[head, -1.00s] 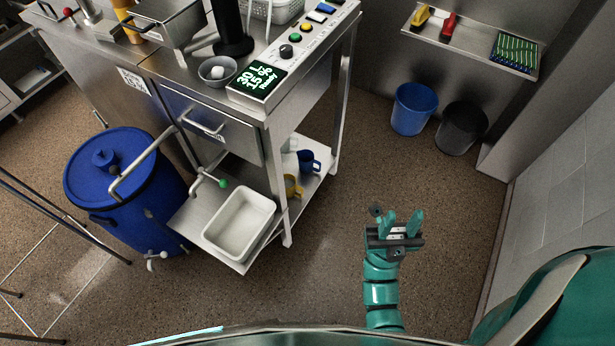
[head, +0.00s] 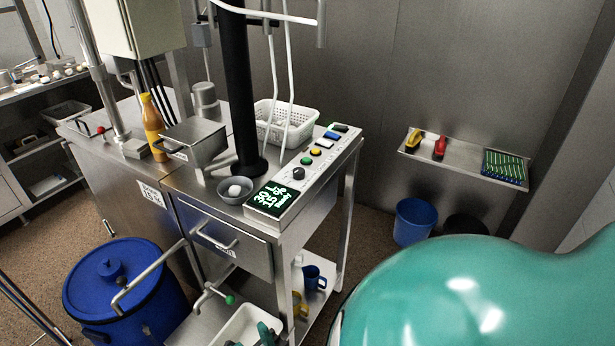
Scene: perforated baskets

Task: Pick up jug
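A blue jug (head: 314,278) with a handle stands on the lower shelf of the steel cart, behind its front leg. A yellow jug (head: 300,304) stands nearer on the same shelf, partly hidden by that leg. Which one the task means I cannot tell. Of my gripper (head: 266,334), only small teal and dark parts show at the bottom edge, over the white tray and left of the jugs. The rest is cut off, so its opening is not clear.
My large teal arm link covers the lower right. The white tray (head: 228,328) sits low at the cart's front, near a green-tipped tap handle (head: 229,299). A blue barrel (head: 118,290) stands left. A blue bin (head: 414,222) stands by the back wall.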

